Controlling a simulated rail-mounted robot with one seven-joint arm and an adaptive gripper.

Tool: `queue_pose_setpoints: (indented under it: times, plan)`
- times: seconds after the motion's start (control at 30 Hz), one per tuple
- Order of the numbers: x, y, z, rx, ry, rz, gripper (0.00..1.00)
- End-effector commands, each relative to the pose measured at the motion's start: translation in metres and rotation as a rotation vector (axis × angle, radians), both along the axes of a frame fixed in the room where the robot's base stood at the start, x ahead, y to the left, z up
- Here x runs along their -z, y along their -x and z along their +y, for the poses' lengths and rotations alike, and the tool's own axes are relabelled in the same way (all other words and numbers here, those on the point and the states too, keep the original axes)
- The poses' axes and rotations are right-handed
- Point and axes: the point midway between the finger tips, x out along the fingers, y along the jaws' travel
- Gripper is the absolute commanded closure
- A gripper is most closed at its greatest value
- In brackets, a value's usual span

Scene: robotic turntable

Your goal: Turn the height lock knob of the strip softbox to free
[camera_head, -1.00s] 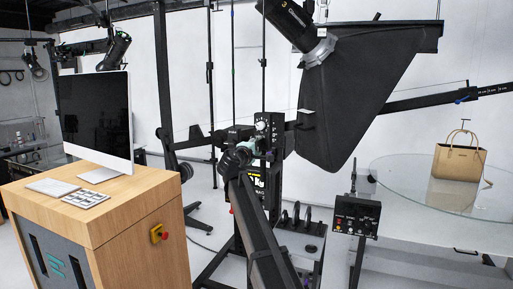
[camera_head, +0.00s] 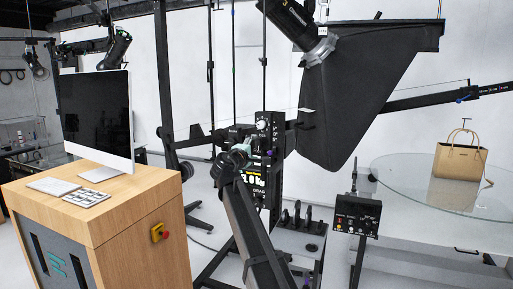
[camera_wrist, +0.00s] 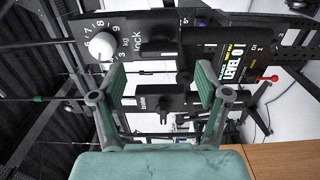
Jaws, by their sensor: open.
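The strip softbox (camera_head: 365,85) hangs black and tilted on a boom in the head view. A black control panel (camera_head: 263,125) is on the stand below and left of it. In the wrist view, a round white knob (camera_wrist: 103,46) sits on a numbered dial with "kg" and "lock" lettering beside it. A small black box (camera_wrist: 165,98) with a dark knob (camera_wrist: 163,117) shows between the fingers, farther off. I cannot tell which knob is the height lock. My gripper (camera_wrist: 160,85) is open and empty, its left finger overlapping the dial panel's lower edge; contact is unclear.
A wooden desk (camera_head: 150,200) with a monitor (camera_head: 97,115) stands left. A button box (camera_head: 357,215) and a glass turntable with a handbag (camera_head: 460,161) are right.

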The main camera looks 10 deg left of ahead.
Motion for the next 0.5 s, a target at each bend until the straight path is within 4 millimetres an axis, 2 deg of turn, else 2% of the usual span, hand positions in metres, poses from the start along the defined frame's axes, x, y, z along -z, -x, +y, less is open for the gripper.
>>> queue_pose_setpoints:
  times: [0.03, 0.2, 0.33, 0.5]
  plan:
    - [0.001, 0.014, 0.002, -0.001, 0.000, 0.000, 0.25]
    - [0.000, 0.044, 0.010, -0.001, 0.001, -0.001, 0.25]
    - [0.000, 0.061, 0.015, -0.001, 0.000, -0.001, 0.25]
    - [0.000, 0.072, 0.019, 0.001, 0.001, -0.001, 0.25]
